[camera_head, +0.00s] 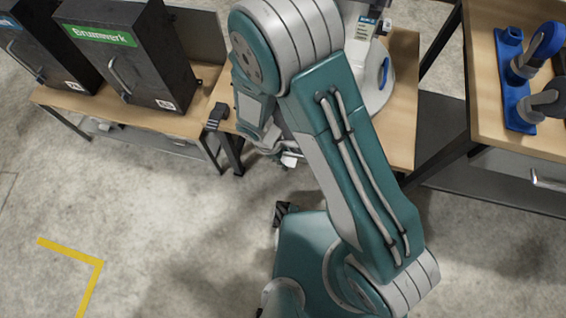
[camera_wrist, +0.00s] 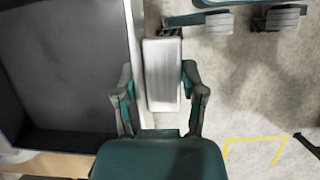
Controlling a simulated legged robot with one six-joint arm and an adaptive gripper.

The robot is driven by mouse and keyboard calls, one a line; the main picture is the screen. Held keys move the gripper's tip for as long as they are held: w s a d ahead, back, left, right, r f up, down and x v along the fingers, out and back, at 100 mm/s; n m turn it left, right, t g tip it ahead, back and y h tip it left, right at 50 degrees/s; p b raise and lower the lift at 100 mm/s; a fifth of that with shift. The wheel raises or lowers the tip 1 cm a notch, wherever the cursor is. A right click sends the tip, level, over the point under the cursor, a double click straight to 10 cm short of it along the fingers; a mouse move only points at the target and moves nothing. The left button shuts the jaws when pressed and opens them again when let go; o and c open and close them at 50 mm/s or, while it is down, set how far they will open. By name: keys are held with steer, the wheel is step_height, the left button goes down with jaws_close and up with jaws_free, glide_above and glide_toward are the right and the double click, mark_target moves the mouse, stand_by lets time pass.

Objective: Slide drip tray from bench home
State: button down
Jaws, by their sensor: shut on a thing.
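In the wrist view, the drip tray appears to be the wide dark thing (camera_wrist: 65,65) with a pale rim at the left. A pale grey, block-like grip (camera_wrist: 162,75) lies along its right edge. My gripper (camera_wrist: 159,72) has one finger on each side of this grip and is shut on it. Whether the grip is joined to the tray is hard to tell. In the head view, my gripper (camera_head: 284,153) is low at the bench's front edge, partly covered by my arm. A small white piece shows at it; the tray itself is hidden there.
The wooden bench (camera_head: 402,125) carries a pale, round-based machine (camera_head: 375,88) behind my arm. Dark dispenser boxes (camera_head: 135,55) stand on a bench at left. Another table (camera_head: 485,55) at right holds a blue rack (camera_head: 513,85). The concrete floor (camera_head: 160,210) at left is clear, with yellow marking.

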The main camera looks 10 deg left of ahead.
steer(key=shift+w+d+f, duration=0.1)
steer(key=shift+w+d, duration=0.05)
steer(key=shift+w, duration=1.9)
steer(key=shift+w+d+f, duration=0.1)
steer(key=shift+w+d, duration=0.1)
steer(key=shift+w, duration=1.85)
steer(key=shift+w+d+f, duration=0.1)
steer(key=shift+w+d, duration=0.05)
steer(key=shift+w, duration=1.9)
steer(key=shift+w+d, duration=0.2)
steer(key=shift+w, duration=1.35)
steer(key=shift+w, duration=0.35)
steer(key=shift+w+d, duration=0.15)
steer(key=shift+w, duration=0.6)
steer(key=shift+w, duration=0.1)
steer(key=shift+c, duration=0.4)
jaws_free()
